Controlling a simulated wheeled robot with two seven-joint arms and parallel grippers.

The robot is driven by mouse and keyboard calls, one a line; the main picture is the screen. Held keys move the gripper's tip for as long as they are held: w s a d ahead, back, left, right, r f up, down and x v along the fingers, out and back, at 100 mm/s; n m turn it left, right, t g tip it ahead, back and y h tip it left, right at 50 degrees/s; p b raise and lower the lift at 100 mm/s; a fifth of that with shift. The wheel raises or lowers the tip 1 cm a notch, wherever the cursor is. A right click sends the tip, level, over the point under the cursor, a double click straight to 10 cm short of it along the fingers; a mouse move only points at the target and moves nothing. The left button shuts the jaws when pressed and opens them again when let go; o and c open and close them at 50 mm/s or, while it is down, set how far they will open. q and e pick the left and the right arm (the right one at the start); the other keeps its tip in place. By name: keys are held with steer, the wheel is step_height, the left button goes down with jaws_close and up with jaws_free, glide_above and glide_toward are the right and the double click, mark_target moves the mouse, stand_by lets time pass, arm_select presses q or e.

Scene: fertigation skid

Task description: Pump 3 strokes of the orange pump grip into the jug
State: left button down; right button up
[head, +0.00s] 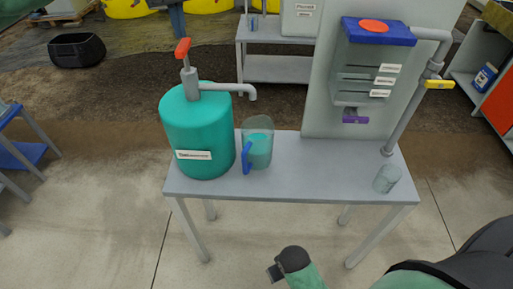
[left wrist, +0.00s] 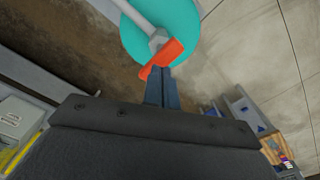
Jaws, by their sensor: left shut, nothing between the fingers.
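The orange pump grip (head: 183,48) tops a grey pump on the teal drum (head: 198,140). It also shows in the left wrist view (left wrist: 162,60). The pump stands raised, with a bit of shaft showing under the grip. Its grey spout (head: 235,90) reaches right, its end above the clear jug (head: 258,150), which has a blue handle and holds teal liquid. My left gripper (head: 181,35) comes down from the top edge, its fingers shut and empty. Its fingertips (left wrist: 162,76) are right at the grip; I cannot tell whether they touch it.
A grey table (head: 300,175) carries the drum and jug. A panel with a blue-topped dispenser (head: 375,65) and a pipe with a yellow valve handle (head: 438,84) stand at its right. A small clear cup (head: 387,178) sits near the right edge. The table's front middle is clear.

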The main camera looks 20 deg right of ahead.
arm_select(q)
step_height(320, 180, up, 6)
steer(key=shift+p, duration=0.45)
stand_by(0.6)
